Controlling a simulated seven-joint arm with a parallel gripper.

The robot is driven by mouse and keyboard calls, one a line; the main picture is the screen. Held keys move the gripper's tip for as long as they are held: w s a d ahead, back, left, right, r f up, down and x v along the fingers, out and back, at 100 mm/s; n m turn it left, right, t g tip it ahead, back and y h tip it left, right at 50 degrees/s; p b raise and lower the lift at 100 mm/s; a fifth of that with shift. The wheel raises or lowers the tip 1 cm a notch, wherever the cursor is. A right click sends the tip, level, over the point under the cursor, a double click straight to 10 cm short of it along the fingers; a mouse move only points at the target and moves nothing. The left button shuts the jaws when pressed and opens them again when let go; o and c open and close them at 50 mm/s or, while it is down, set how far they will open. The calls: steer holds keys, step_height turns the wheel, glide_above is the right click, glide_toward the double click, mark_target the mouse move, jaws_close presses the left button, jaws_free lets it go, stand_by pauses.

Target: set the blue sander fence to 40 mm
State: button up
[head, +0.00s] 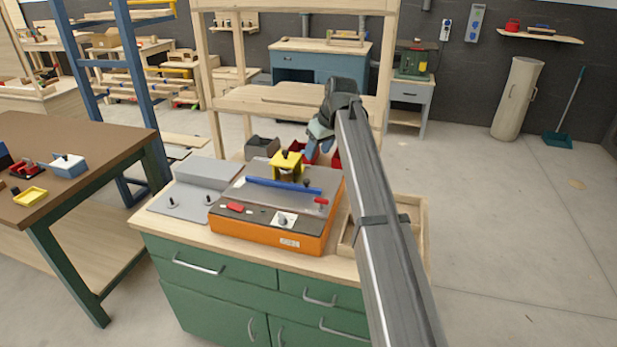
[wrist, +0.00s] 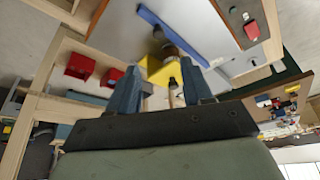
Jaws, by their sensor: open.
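The blue fence (head: 284,186) is a long straight bar lying across the grey top of an orange sander (head: 265,234). It also shows in the wrist view (wrist: 172,33), beyond my fingers. A yellow block (head: 287,164) with a dark knob on top stands just behind the fence; in the wrist view the yellow part (wrist: 160,70) and a dark shaft appear between my fingers. My gripper (head: 316,134) is open, above and behind the sander, right of the yellow block; its blue fingers also show in the wrist view (wrist: 162,88). No contact is visible. A millimetre reading is not legible.
A red knob (head: 321,201), a red switch (head: 235,207) and a white dial (head: 284,220) sit on the sander. A grey plate (head: 178,205) lies to its left, red bins (wrist: 80,66) behind, and a wooden tray (head: 412,212) to its right. The green cabinet (head: 225,265) carries these.

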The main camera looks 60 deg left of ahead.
mark_target(307, 181)
steer(key=x, duration=1.3)
steer(key=shift+w+f, duration=0.15)
steer(key=shift+f, duration=0.1)
steer(key=shift+c, duration=0.2)
jaws_close()
steer(key=shift+d, duration=0.15)
